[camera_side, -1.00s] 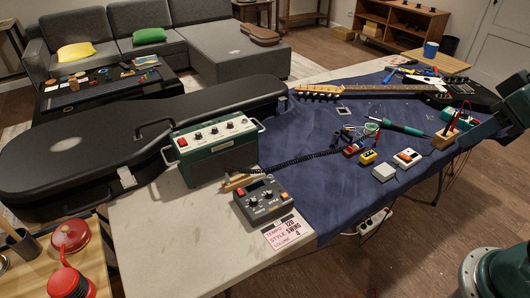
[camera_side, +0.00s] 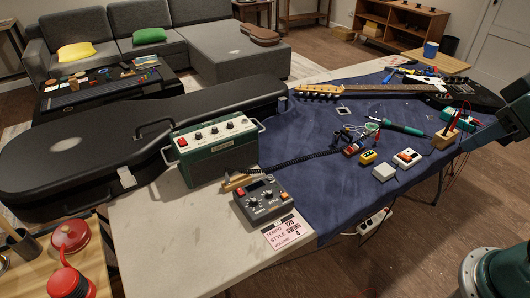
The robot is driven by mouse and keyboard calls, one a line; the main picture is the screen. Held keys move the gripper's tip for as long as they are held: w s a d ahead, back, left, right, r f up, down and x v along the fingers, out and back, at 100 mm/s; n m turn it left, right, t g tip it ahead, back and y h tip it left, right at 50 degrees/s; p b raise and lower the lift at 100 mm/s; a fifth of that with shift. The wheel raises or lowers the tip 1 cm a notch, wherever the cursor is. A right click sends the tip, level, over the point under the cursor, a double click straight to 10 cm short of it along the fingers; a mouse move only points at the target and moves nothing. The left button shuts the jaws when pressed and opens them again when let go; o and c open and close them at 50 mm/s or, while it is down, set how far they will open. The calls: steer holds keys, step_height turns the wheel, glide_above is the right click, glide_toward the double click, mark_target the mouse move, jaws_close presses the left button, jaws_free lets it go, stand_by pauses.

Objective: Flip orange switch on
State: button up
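A small white box with an orange-red switch (camera_side: 406,156) on its top lies on the blue cloth, right of centre. The switch is too small here to tell which way it is set.
Near the switch box are a yellow pedal (camera_side: 367,157), a plain white box (camera_side: 383,173) and a wooden block (camera_side: 446,137) with red leads. A soldering iron (camera_side: 402,127) and guitar (camera_side: 390,88) lie behind. A grey drum machine (camera_side: 262,203) and green amplifier (camera_side: 214,150) stand left.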

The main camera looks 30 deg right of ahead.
steer(key=c, duration=0.7)
steer(key=shift+w+d+r+n, duration=0.25)
steer(key=shift+w+n, duration=0.05)
steer(key=shift+w, duration=0.3)
jaws_close()
steer(key=w+d+f+n+g+h, duration=0.1)
steer(key=w+d+n+g, duration=0.1)
steer(key=w+d+n, duration=0.55)
steer(key=w+d+f+n+g, duration=0.2)
steer(key=w+d, duration=0.3)
steer(key=w, duration=0.5)
steer(key=w+d+f+n+g, duration=0.1)
steer(key=w+d+f+n, duration=0.2)
steer(key=d+f, duration=0.5)
steer(key=w+d+f+n+g+y, duration=0.1)
steer(key=w+d+f+n+g, duration=0.1)
steer(key=d+f+n, duration=0.3)
steer(key=w+d+f, duration=0.1)
steer(key=d+f, duration=0.2)
steer(key=d, duration=0.1)
steer(key=shift+f, duration=0.25)
steer(key=shift+w, duration=0.1)
